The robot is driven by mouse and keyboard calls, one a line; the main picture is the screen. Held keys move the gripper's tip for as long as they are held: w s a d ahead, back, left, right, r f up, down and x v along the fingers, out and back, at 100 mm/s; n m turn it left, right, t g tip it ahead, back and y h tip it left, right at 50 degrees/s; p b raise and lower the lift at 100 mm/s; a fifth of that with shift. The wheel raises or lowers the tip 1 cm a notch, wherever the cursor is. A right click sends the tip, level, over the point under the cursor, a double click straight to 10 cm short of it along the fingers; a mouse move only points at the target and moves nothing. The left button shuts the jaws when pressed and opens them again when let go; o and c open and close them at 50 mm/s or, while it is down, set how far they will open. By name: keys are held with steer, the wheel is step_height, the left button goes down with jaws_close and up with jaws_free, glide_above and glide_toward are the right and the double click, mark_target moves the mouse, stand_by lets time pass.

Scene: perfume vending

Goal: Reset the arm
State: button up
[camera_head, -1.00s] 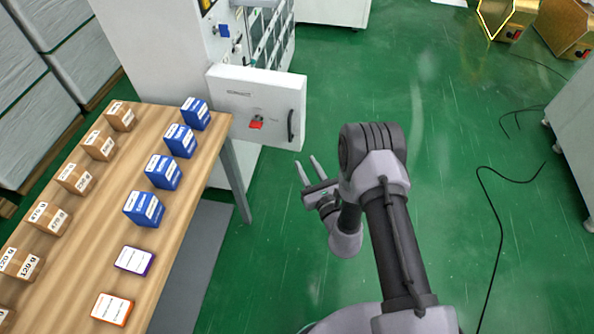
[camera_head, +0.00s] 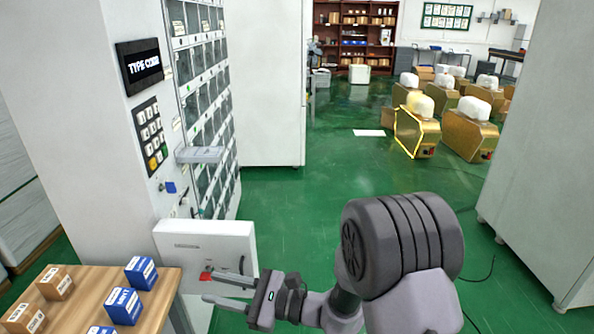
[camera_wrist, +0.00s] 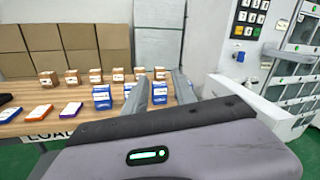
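My gripper (camera_head: 208,287) is at the lower middle of the head view, with its two fingers apart and pointing left. Nothing is between them. The arm is bent, and its large grey joint (camera_head: 400,245) fills the lower right. In the wrist view the two fingers (camera_wrist: 159,92) stand apart and point toward the table with the boxes, with boxes showing behind them. In the head view the fingertips overlap the lower part of the open white door panel (camera_head: 208,246); I cannot tell whether they touch it.
The wooden table (camera_head: 160,300) at lower left bears blue boxes (camera_head: 141,272) and brown boxes (camera_head: 56,284). The vending machine (camera_head: 100,110) has a keypad (camera_head: 151,138) and a projecting tray (camera_head: 200,154). Gold machines (camera_head: 416,130) stand far right. Green floor (camera_head: 300,200) is clear in the middle.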

steer(key=s+d+r+n+g+h, duration=0.2)
steer(key=s+d+r+n+g, duration=0.15)
steer(key=s, duration=0.35)
steer(key=s+d+r+n+g+h, duration=0.2)
steer(key=s+r+n+h, duration=0.15)
steer(key=s+n, duration=0.2)
steer(key=s+d+n+t+h, duration=0.1)
steer(key=s+d+t+h, duration=0.1)
steer(key=d, duration=0.5)
steer(key=s+d+r+n+t+h, duration=0.1)
steer(key=s+d+t+h, duration=0.1)
steer(key=d+h, duration=0.3)
steer(key=s+d+n+t+h, duration=0.1)
steer(key=s+d+t+h, duration=0.1)
steer(key=d, duration=0.7)
steer(key=shift+s+r+n+t+h, duration=0.25)
steer(key=shift+s+n+t+h, duration=0.15)
steer(key=shift+t+h, duration=0.35)
steer(key=shift+a, duration=0.15)
